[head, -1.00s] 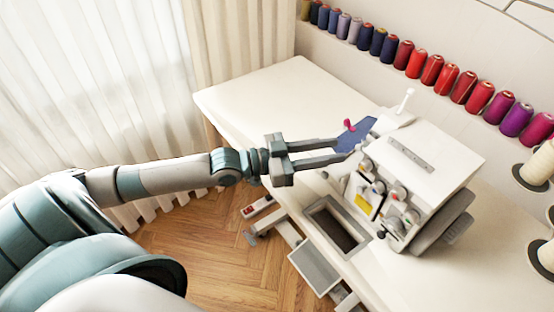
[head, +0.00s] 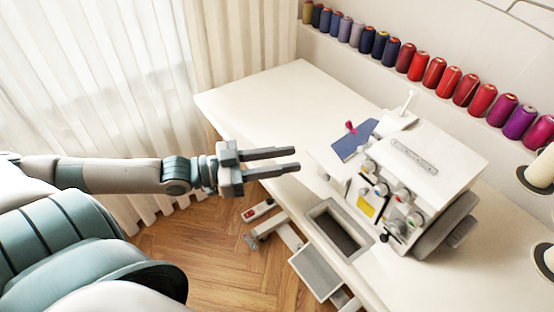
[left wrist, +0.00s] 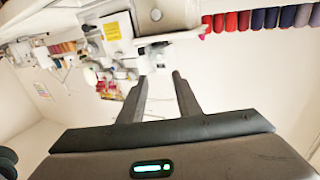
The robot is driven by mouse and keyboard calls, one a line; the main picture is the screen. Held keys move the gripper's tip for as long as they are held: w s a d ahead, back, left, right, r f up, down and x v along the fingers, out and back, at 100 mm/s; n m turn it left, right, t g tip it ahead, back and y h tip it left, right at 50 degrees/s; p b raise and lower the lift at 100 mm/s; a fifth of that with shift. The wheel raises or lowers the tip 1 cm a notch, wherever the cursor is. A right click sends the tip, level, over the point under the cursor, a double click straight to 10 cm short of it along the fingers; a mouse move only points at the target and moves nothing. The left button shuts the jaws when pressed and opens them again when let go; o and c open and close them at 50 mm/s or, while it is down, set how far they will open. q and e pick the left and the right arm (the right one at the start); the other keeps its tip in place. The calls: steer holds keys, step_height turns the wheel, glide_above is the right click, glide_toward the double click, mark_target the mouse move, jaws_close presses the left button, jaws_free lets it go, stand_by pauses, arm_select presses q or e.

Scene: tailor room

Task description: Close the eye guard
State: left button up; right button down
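The white sewing machine (head: 425,160) stands on the white table, with dials and a yellow label on its front. I cannot make out the eye guard clearly on it. A blue piece of cloth (head: 352,143) lies on the machine's left part, with a small pink item (head: 351,127) by it. My left gripper (head: 298,159) is to the left of the machine, apart from it, with its two fingers spread and nothing between them. The fingers also show in the left wrist view (left wrist: 158,85), with the machine (left wrist: 117,32) beyond them. My right gripper is not in view.
The white table (head: 265,95) has free room to the left of the machine. An open recess (head: 340,227) lies at its front edge. Thread spools (head: 433,70) line the wall behind. Large cream cones (head: 541,168) stand at the right. The wooden floor (head: 190,245) is below.

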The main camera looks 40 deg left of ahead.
arm_select(q)
steer(key=shift+s+a, duration=0.45)
steer(key=shift+s, duration=0.1)
stand_by(0.5)
